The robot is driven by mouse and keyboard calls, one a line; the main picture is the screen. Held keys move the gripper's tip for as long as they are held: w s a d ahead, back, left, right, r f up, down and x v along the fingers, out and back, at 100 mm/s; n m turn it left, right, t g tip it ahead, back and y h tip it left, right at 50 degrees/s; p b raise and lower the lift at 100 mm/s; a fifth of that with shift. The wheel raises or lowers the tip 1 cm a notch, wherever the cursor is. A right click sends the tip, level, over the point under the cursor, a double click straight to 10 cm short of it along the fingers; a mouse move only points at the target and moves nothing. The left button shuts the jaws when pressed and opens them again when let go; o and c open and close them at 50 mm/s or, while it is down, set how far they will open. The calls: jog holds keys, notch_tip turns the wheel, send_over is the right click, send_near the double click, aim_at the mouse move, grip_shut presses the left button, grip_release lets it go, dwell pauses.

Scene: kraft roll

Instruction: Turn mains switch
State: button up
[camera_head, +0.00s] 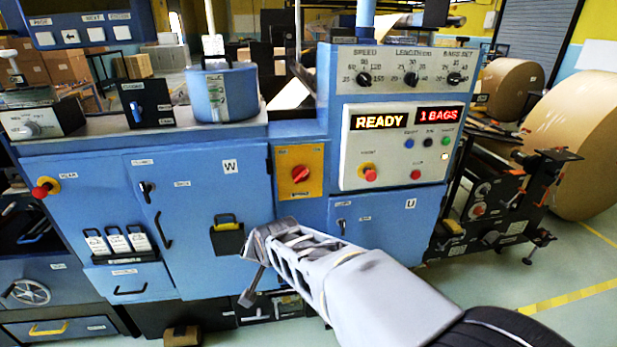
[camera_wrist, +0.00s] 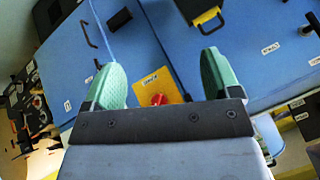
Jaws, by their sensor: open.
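The mains switch looks to be the red rotary knob (camera_head: 300,173) on a yellow plate (camera_head: 316,187), set in the blue cabinet front between the doors marked W and U. In the wrist view the red knob (camera_wrist: 158,99) shows low between my fingers, partly cut off by my gripper's dark bar. My gripper (camera_wrist: 160,62) has two green fingers spread wide with nothing between them. In the head view my gripper (camera_head: 254,262) is below and left of the knob, apart from it; its fingertips are hard to make out there.
A display panel (camera_head: 403,121) reading READY and 1 BAGS, with buttons and a red knob, is up right. A red stop button (camera_head: 43,188) is far left. Door handles stick out (camera_head: 163,231). A black holder (camera_head: 227,238) hangs near my gripper. Brown paper rolls (camera_head: 577,150) stand right.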

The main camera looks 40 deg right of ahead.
jog(key=shift+o, duration=0.8)
jog(key=w+d+m+t+h, duration=0.2)
jog(key=w+d+m+t, duration=0.2)
jog(key=w+d+m, duration=0.5)
jog(key=d+m, duration=0.1)
jog(key=m, duration=0.1)
jog(key=shift+w+d+f+m+h+b, duration=0.2)
jog(key=shift+m+h+b, duration=0.1)
jog(key=shift+h, duration=0.1)
jog(key=m+t+h, duration=0.4)
jog(key=m+t, duration=0.1)
jog(key=m, duration=0.7)
send_near(301, 178)
jog(key=p+x, duration=0.2)
jog(key=x, duration=0.8)
jog(key=shift+w+d, duration=0.2)
jog(key=shift+w, duration=0.15)
jog(key=shift+c, duration=0.4)
jog(key=c, duration=0.9)
jog(key=shift+o, duration=0.2)
